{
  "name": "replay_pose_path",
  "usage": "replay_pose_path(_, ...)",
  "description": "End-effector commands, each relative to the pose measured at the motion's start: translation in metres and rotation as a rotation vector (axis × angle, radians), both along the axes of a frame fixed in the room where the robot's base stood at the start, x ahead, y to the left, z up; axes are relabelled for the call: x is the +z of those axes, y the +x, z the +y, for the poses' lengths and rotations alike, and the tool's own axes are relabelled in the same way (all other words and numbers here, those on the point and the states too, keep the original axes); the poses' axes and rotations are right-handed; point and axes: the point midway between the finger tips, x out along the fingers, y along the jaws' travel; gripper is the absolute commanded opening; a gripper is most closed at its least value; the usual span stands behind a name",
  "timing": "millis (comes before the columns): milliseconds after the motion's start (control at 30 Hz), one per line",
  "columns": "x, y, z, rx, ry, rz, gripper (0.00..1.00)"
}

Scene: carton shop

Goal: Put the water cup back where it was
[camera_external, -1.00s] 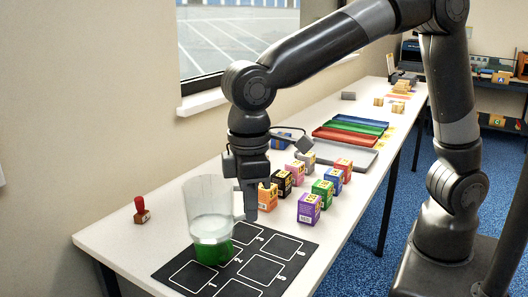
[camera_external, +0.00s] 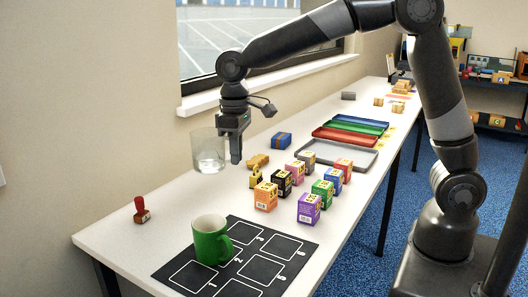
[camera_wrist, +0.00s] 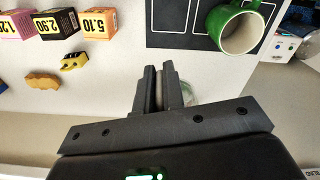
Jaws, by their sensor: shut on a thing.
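The water cup (camera_external: 208,152) is a clear glass with some water showing low inside. My gripper (camera_external: 236,150) is shut on its right side and holds it upright, in the air over the back of the table near the wall. In the wrist view my gripper (camera_wrist: 161,92) shows its fingers close together, with a bit of the clear cup (camera_wrist: 188,92) visible beside them. Most of the cup is hidden there by the gripper.
A green mug (camera_external: 207,246) stands on the black numbered mat (camera_external: 264,268). A red-handled stamp (camera_external: 141,210) is at the left edge. Several small priced boxes (camera_external: 309,208) and yellow toys (camera_external: 257,161) stand to the right, with trays (camera_external: 340,152) behind.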

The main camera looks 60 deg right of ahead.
Motion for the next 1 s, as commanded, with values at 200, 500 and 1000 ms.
replay_pose_path(200,0.0,0.033,-0.078,-0.147,-0.001,-0.002,0.0)
replay_pose_path(500,0.0,0.05,-0.139,-0.255,-0.001,-0.004,0.0)
replay_pose_path(1000,-0.024,0.054,-0.166,-0.302,-0.003,-0.002,0.0)
